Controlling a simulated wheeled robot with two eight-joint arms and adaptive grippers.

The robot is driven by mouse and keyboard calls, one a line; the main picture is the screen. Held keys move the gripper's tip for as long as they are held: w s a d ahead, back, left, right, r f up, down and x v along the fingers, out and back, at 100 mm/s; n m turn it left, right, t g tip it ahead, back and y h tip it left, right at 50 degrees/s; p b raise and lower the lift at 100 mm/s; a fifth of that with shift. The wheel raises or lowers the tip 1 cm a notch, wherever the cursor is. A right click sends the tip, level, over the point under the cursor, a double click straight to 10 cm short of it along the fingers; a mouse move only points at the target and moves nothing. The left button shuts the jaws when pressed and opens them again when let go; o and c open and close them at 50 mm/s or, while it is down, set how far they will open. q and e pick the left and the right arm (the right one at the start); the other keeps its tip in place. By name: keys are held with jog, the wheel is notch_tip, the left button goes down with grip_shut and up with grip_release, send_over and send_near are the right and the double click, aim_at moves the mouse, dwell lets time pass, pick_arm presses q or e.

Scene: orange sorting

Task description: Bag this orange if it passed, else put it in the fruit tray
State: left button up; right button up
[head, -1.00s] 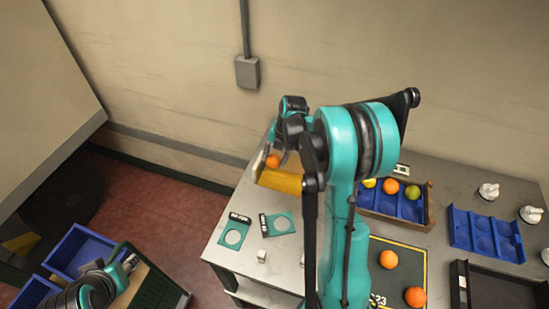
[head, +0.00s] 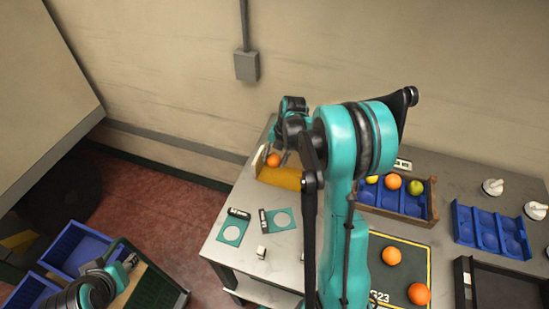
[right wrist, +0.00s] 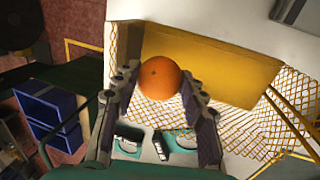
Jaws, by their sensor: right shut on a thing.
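An orange (right wrist: 160,78) is held between the two fingers of my right gripper (right wrist: 158,95). In the head view this orange (head: 273,160) is at the table's back left corner, in front of a yellow panel (head: 282,178). In the right wrist view, yellow netting (right wrist: 140,103) like a mesh bag spreads behind and below the orange, beside the yellow panel. I cannot tell whether the orange touches the netting. A wooden-sided blue tray (head: 410,207) holds several fruits. My left gripper (head: 130,262) is at the lower left, away from the table; its fingers are too small to judge.
Two teal cards (head: 232,232) with round marks and a small white block (head: 261,252) lie at the table's front left. Two oranges (head: 391,256) sit on a dark mat. An empty blue tray (head: 490,232) and a black tray (head: 500,290) are at right. Blue bins (head: 80,250) stand lower left.

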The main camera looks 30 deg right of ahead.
jog(key=shift+b+x, duration=0.7)
jog(key=shift+x, duration=0.25)
jog(key=shift+s+d, duration=0.15)
jog(key=o, duration=1.3)
jog(key=shift+c, duration=0.2)
jog(key=shift+r, duration=0.15)
jog(key=shift+w+a+p+v, duration=0.2)
jog(key=shift+p+v, duration=0.7)
jog(key=shift+v, duration=0.4)
jog(key=shift+w+a+p+v, duration=0.15)
jog(key=shift+w+p+v, duration=0.1)
jog(key=shift+p+v, duration=0.85)
jog(key=shift+w+a+p+v, duration=0.2)
jog(key=shift+p+v, duration=0.55)
jog(key=shift+v, duration=0.7)
jog(key=shift+r, duration=0.1)
jog(key=shift+s, duration=0.1)
